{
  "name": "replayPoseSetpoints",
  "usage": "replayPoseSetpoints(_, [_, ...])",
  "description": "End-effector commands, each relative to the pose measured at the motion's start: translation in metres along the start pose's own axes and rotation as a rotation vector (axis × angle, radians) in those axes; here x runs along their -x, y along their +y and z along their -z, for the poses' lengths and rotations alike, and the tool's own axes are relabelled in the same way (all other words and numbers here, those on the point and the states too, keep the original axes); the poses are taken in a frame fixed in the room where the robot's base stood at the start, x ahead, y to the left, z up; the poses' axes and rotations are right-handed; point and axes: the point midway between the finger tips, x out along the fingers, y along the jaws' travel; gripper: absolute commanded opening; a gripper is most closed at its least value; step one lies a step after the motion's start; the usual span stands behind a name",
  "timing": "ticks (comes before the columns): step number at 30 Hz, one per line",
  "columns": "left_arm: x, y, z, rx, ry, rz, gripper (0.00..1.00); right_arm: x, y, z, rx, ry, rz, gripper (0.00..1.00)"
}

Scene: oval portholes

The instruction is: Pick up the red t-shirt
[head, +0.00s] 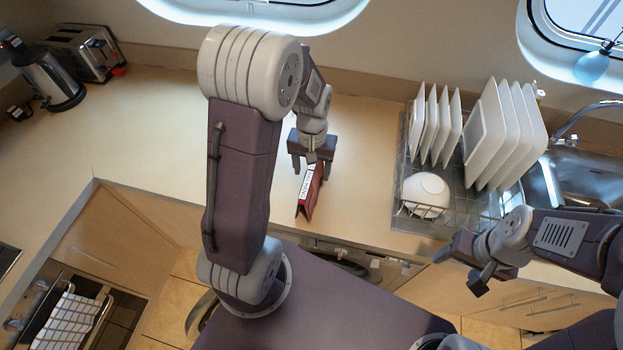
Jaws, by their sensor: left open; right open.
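A red item (313,196) with a white lettered strip lies on the counter in the middle of the head view. It looks like a stiff, folded or tent-like piece; I cannot tell that it is a t-shirt. My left gripper (311,170) is open above its far end, with one finger on each side. Whether the fingers touch it I cannot tell. The far end is partly hidden by the gripper. My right gripper (460,271) is open and empty at the right, near the counter's front edge, away from the red item.
A wire dish rack (462,195) with several white plates and a white bowl (426,190) stands right of the red item. A sink (585,182) is further right. A kettle (52,80) and toaster (85,50) stand far left.

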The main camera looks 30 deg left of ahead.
Motion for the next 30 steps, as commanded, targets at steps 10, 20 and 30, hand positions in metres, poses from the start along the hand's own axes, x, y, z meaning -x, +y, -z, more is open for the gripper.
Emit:
replayPoseSetpoints(10, [-0.033, -0.003, -0.004, 0.001, -0.007, 0.001, 0.62, 0.007, 0.000, 0.001, 0.000, 0.000, 0.000, 0.64])
replayPoseSetpoints(20, [-0.061, -0.003, -0.003, 0.001, 0.001, 0.001, 0.62, 0.007, 0.000, 0.001, 0.000, 0.000, 0.000, 0.64])
replayPoseSetpoints(30, [-0.061, -0.003, -0.003, 0.000, 0.001, 0.001, 0.00, 0.007, 0.000, 0.001, 0.000, 0.000, 0.000, 0.64])
